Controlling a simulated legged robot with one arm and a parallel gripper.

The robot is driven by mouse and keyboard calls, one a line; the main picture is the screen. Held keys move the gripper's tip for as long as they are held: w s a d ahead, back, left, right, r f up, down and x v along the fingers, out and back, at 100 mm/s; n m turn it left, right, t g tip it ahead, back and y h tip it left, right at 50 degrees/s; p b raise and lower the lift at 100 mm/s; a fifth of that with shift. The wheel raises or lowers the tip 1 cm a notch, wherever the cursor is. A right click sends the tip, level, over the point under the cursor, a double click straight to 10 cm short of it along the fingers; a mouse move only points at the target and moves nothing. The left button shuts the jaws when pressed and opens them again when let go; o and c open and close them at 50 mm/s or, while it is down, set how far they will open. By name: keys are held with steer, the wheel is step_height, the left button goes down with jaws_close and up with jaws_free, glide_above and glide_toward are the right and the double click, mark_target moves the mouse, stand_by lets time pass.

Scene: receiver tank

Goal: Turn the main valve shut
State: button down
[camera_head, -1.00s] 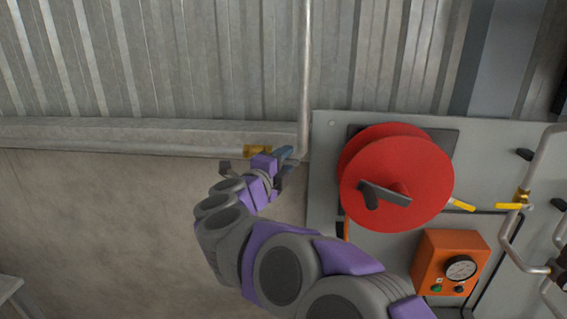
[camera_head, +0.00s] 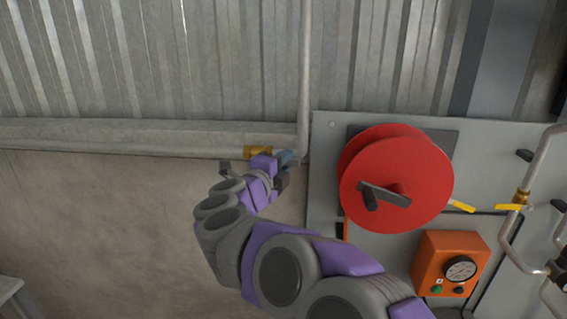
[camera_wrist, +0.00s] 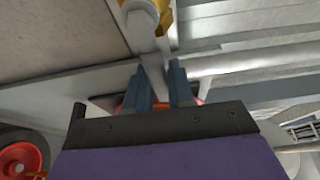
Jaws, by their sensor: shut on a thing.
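The main valve has a brass body (camera_head: 257,152) on the horizontal pipe along the wall in the head view. In the wrist view its brass part (camera_wrist: 165,14) and a pale round nut (camera_wrist: 141,12) show at the top. A grey lever (camera_wrist: 153,62) runs from the nut down between my two blue-grey fingers. My gripper (camera_head: 288,159) is at the valve, just right of and below the brass body. In the wrist view my gripper (camera_wrist: 160,82) is shut on the lever, one finger on each side. In the head view my wrist and fingers hide the lever.
A vertical pipe (camera_head: 305,70) meets the horizontal pipe close to my gripper. To the right, a grey panel (camera_head: 325,135) carries a red reel (camera_head: 420,175) and an orange gauge box (camera_head: 430,262). The wall below the pipe at left is clear.

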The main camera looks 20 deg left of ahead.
steer(key=shift+f, duration=0.25)
steer(key=s+a+f+m+g+y+b, duration=0.2)
steer(key=a+f+m+g+y+b, duration=0.2)
steer(key=m, duration=0.9)
steer(key=shift+a+f+m+g+y+b, duration=0.35)
steer(key=shift+a+f+y, duration=0.65)
steer(key=shift+a+f, duration=0.6)
steer(key=shift+f, duration=0.15)
steer(key=c, duration=1.2)
jaws_free()
steer(key=shift+w, duration=0.1)
steer(key=shift+o, duration=0.7)
steer(key=shift+a+r, duration=0.1)
steer(key=shift+r, duration=0.2)
